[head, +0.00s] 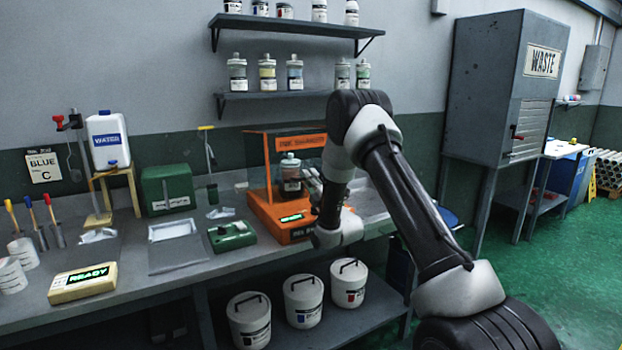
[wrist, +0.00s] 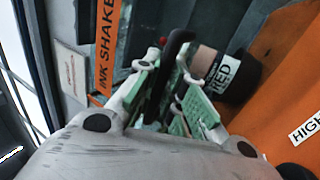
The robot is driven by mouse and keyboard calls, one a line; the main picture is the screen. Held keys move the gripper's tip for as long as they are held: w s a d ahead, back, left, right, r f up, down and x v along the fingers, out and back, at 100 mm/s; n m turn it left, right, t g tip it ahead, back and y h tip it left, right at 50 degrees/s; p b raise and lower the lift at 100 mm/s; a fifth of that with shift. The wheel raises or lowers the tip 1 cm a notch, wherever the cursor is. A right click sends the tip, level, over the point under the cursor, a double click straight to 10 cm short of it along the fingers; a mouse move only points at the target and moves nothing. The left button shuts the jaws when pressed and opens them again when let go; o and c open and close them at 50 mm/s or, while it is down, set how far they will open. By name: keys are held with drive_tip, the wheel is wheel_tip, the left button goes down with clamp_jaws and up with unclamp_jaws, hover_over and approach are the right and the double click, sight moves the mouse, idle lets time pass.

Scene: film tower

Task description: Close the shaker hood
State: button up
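The orange ink shaker (head: 268,205) stands on the bench, with its hood (head: 258,160) around a bottle (head: 291,172). My gripper (head: 316,190) is at the right front of the shaker. In the wrist view my gripper (wrist: 168,80) has its green-padded fingers apart, with a black bar (wrist: 174,58) between them. The bar looks like a handle; I cannot tell whether a finger touches it. The exact hood angle is unclear.
A green scale (head: 232,237), a grey tray (head: 175,245) and a READY box (head: 83,283) lie on the bench to the left. Bottle shelves (head: 290,95) are above. White buckets (head: 303,300) stand below. The waste cabinet (head: 505,90) is at right.

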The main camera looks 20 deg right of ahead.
drive_tip(key=shift+o, duration=0.2)
drive_tip(key=v, duration=1.2)
